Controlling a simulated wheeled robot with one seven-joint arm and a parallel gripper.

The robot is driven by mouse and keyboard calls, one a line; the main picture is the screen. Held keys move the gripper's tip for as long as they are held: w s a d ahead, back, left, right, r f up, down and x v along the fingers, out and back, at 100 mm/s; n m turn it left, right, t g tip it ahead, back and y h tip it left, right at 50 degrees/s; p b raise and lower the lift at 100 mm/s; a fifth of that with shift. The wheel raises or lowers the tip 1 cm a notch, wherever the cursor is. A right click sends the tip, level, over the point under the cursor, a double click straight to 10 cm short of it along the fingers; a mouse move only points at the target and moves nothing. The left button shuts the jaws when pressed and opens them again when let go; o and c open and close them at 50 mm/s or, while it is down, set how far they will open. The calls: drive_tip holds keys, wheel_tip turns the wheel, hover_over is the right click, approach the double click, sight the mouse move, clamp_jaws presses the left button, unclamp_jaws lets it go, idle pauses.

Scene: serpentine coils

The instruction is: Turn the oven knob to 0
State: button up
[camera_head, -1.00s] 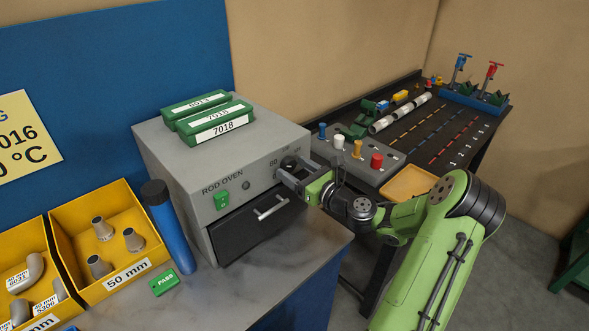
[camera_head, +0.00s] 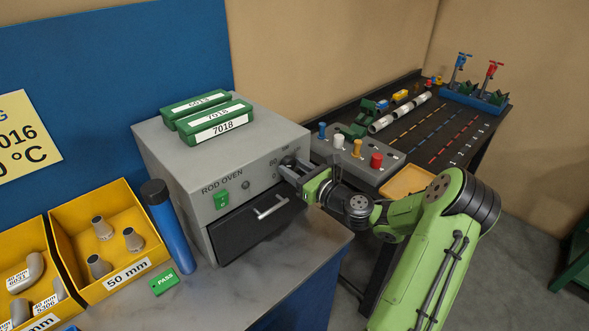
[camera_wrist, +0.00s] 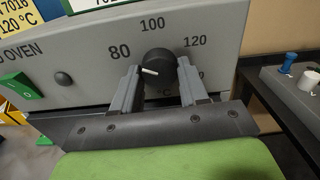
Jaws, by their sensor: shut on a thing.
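The grey rod oven (camera_head: 243,160) stands on the bench, with its black knob (camera_wrist: 160,66) on the front panel's right side. My gripper (camera_wrist: 159,80) is shut on the knob, one finger on each side. In the head view my gripper (camera_head: 290,169) reaches the panel from the right and covers most of the knob.
A green switch (camera_head: 222,199) and the black drawer with its handle (camera_head: 271,207) lie left of my gripper. Green rod boxes (camera_head: 216,122) lie on top of the oven. A grey panel with coloured knobs (camera_head: 360,160) stands close on the right.

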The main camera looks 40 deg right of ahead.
drive_tip(key=n+b, duration=0.1)
drive_tip(key=n, duration=0.5)
drive_tip(key=shift+f+b, duration=0.1)
drive_tip(key=shift+b, duration=0.25)
drive_tip(key=n+b, duration=0.2)
drive_tip(key=n, duration=0.3)
drive_tip(key=shift+n+b, duration=0.3)
drive_tip(key=shift+b, duration=0.1)
drive_tip(key=shift+d, duration=0.1)
drive_tip(key=o, duration=1.1)
drive_tip(key=shift+c, duration=0.2)
drive_tip(key=s+d, duration=0.2)
drive_tip(key=s, duration=1.3)
drive_tip(key=shift+s+b, duration=0.3)
drive_tip(key=shift+s, duration=0.05)
drive_tip(key=shift+w, duration=0.1)
